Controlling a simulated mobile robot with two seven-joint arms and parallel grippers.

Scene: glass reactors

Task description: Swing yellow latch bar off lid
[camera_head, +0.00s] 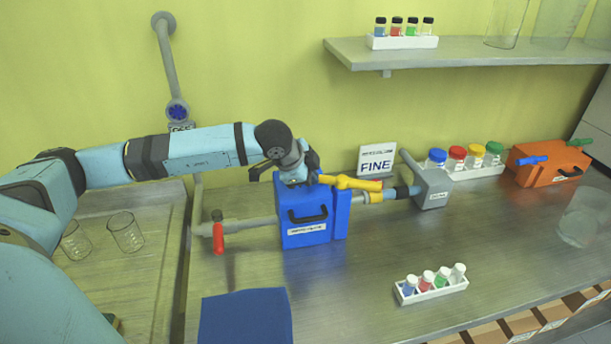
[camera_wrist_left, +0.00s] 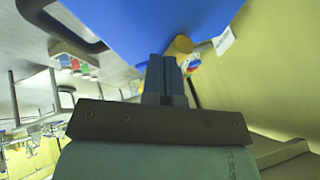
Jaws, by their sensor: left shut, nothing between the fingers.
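The blue reactor box (camera_head: 308,215) stands on the bench, with a dark handle and a white label on its front. The yellow latch bar (camera_head: 350,183) lies along its top right and sticks out to the right, past the box's edge. My left gripper (camera_head: 293,174) is at the top of the box, just left of the bar's left end. In the left wrist view its fingers (camera_wrist_left: 165,78) are shut and empty, close to the blue surface (camera_wrist_left: 160,25). A yellow rounded part (camera_wrist_left: 181,45) shows just beyond the fingertips. Whether they touch it, I cannot tell. My right gripper is out of view.
A red-handled valve (camera_head: 218,236) is on the pipe left of the box, and a grey box (camera_head: 432,188) joins it at right. A FINE sign (camera_head: 376,161) stands behind. A vial rack (camera_head: 432,291) and blue mat (camera_head: 245,318) lie in front. Bench between them is clear.

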